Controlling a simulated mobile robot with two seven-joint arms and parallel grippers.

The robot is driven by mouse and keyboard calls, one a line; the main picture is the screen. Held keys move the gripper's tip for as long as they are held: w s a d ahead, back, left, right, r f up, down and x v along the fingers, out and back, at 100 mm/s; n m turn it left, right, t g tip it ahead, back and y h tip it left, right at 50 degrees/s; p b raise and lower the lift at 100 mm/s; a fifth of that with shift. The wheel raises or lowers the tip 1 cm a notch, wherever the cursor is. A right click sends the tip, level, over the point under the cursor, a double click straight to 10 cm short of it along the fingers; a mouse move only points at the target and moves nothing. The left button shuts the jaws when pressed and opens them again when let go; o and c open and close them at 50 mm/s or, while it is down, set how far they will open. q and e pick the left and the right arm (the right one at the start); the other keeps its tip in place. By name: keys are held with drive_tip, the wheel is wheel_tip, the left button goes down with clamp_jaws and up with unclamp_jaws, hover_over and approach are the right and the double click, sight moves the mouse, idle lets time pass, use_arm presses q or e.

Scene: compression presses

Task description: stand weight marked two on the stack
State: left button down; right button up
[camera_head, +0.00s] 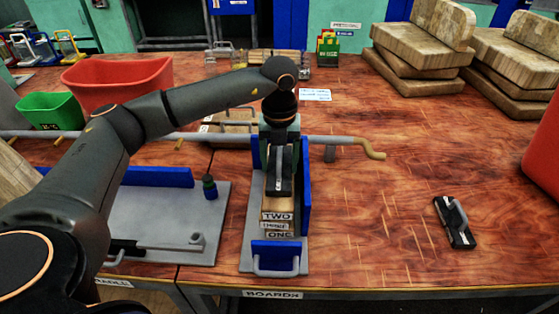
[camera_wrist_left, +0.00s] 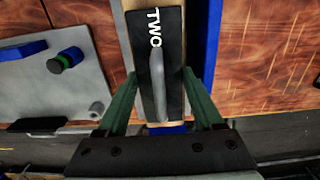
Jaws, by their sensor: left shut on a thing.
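The weight marked two (camera_wrist_left: 172,70) is a dark plate with a grey handle; its label also shows in the head view (camera_head: 277,216). It is at the stack (camera_head: 279,235), above a label reading ONE, between blue side walls. My left gripper (camera_head: 279,188) reaches down over it from above. In the wrist view the green fingers (camera_wrist_left: 160,75) lie along both sides of the weight, shut on it. Whether the weight rests fully on the stack is hard to tell. My right gripper is not in view.
A black weight with a handle (camera_head: 455,222) lies on the open right side of the table. Wooden boards (camera_head: 420,55) are piled at the back right; red (camera_head: 118,85) and green bins (camera_head: 50,111) stand left.

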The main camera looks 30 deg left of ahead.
use_arm(q)
drive_tip(key=shift+c, duration=1.7)
unclamp_jaws()
drive_tip(key=shift+r, duration=0.1)
drive_tip(key=o, duration=0.3)
drive_tip(key=shift+o, duration=0.2)
drive_tip(key=shift+s+f, duration=0.1)
drive_tip(key=shift+f, duration=0.15)
wheel_tip(320, 180, up, 13)
drive_tip(key=shift+f, duration=0.1)
